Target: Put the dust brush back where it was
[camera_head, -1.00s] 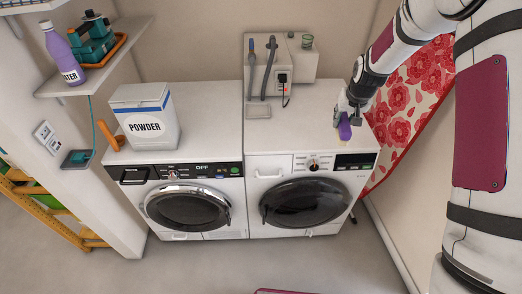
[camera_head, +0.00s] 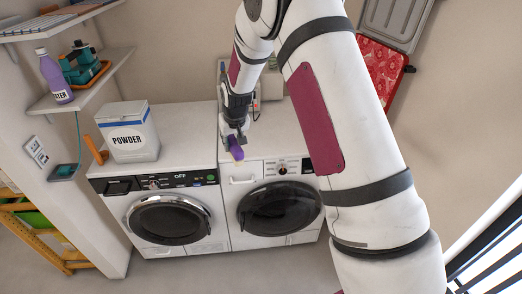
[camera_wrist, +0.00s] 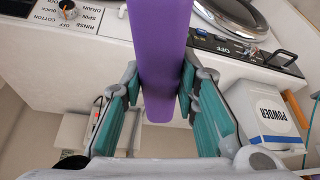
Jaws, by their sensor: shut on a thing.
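My gripper (camera_head: 235,136) is shut on the purple dust brush (camera_head: 236,149), held over the front edge of the right-hand washer (camera_head: 272,146). In the wrist view the brush (camera_wrist: 160,60) stands between the two teal finger pads (camera_wrist: 160,105) and runs out of the top of the picture. Only its smooth purple part shows. I cannot make out any bristles.
A white powder box (camera_head: 131,135) and an orange object (camera_head: 95,150) stand on the left machine. A shelf (camera_head: 110,80) at left holds a purple bottle (camera_head: 54,80). A grey-beige box with hoses stands at the back, mostly behind my arm.

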